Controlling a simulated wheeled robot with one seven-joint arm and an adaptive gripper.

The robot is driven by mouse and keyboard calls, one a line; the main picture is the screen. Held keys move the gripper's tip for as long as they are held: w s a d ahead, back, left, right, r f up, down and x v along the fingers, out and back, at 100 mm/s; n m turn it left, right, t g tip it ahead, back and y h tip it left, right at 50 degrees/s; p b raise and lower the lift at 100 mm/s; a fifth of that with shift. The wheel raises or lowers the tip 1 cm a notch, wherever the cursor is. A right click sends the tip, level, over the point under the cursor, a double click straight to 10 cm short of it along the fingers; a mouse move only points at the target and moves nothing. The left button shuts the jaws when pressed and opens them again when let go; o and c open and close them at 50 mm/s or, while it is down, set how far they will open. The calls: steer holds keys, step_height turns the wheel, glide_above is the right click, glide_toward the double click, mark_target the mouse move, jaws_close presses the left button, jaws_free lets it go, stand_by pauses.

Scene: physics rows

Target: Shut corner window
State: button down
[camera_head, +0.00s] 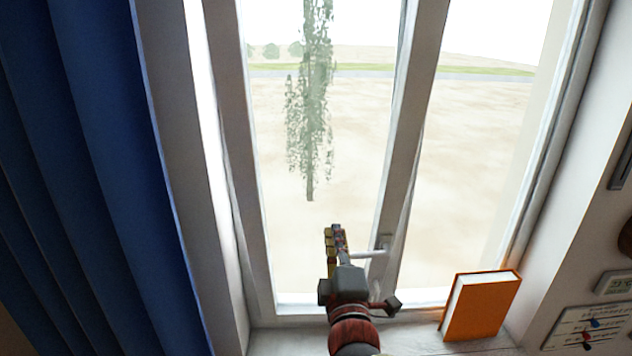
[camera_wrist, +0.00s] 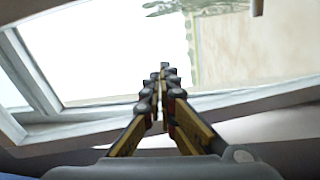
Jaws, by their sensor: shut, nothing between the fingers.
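The corner window has a white-framed left sash (camera_head: 418,90) with a tall glass pane, seen in the head view. A pale lever handle (camera_head: 372,253) sticks out sideways from its right stile, low down. How far the sash stands from its frame is hard to tell. My gripper (camera_head: 334,232) is in front of the lower pane, just left of the handle; I cannot tell whether they touch. In the wrist view my gripper (camera_wrist: 165,76) has its fingers together and empty, in front of the glass and a pale frame bar (camera_wrist: 235,104).
An orange book (camera_head: 482,307) stands on the white sill (camera_head: 415,340) right of my arm. A blue curtain (camera_head: 95,150) hangs at the left. A small display (camera_head: 614,284) and a panel (camera_head: 588,328) are on the right wall. Sand and a tree show outside.

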step_height(320, 180, up, 2)
steer(key=s+d+n, duration=0.1)
steer(key=s+d, duration=0.1)
steer(key=p, duration=0.5)
glide_toward(337, 179)
steer(key=shift+t+h, duration=0.4)
steer(key=w, duration=0.6)
steer(key=shift+w+r, duration=0.4)
steer(key=shift+w+b, duration=0.1)
steer(key=shift+b, duration=0.2)
